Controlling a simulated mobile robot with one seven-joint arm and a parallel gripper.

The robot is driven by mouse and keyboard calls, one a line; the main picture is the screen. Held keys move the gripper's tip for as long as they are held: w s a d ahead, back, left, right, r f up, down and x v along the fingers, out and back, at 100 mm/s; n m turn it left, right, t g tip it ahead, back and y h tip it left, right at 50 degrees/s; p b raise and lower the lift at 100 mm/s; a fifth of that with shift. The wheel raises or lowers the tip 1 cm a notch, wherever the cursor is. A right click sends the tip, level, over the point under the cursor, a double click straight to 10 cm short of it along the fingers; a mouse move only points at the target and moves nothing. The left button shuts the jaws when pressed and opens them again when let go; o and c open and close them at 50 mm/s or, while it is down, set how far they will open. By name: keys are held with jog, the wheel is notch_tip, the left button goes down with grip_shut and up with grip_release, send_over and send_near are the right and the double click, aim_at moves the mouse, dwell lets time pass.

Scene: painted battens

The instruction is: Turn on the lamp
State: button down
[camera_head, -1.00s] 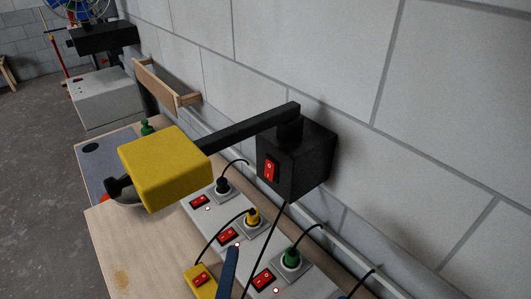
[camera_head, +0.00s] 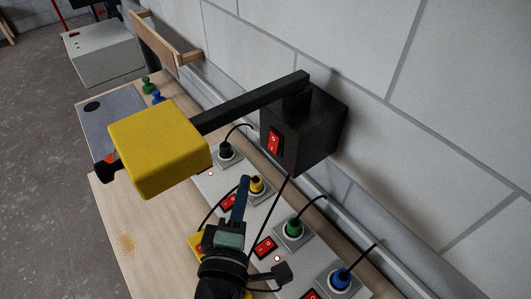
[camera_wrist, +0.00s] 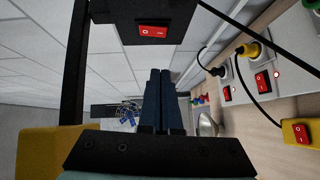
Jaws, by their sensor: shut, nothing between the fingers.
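The lamp has a yellow head (camera_head: 160,148) on a black arm (camera_head: 252,102) that runs to a black box (camera_head: 308,132) on the wall. A red rocker switch (camera_head: 274,142) sits on the box's front face; it also shows near the top of the wrist view (camera_wrist: 152,31). My gripper (camera_head: 242,182) is shut and empty, below the black box and apart from it in the head view. Its closed blue fingers (camera_wrist: 160,78) show in the wrist view, below the switch in the picture. The lamp's head shows at the lower left of the wrist view.
A grey power strip (camera_head: 268,215) with red switches and black, yellow, green and blue plugs (camera_head: 341,279) runs along the wall below the box. Cables hang near my gripper. A wooden bench (camera_head: 125,220) lies left, with small coloured knobs (camera_head: 148,85) behind the lamp head.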

aim_at(270, 148)
jog(key=w+d+p, duration=0.1)
jog(key=w, duration=0.1)
jog(key=w+d+p, duration=0.1)
jog(key=w, duration=0.2)
jog(key=w+d+f+p, duration=0.1)
jog(key=w+d, duration=0.1)
jog(key=shift+w+p, duration=0.3)
jog(key=shift+p, duration=0.1)
jog(key=shift+f, duration=0.1)
jog(key=shift+w+d+f+b, duration=0.15)
jog(key=shift+d+f+b, duration=0.1)
jog(key=shift+b, duration=0.8)
jog(key=shift+r, duration=0.25)
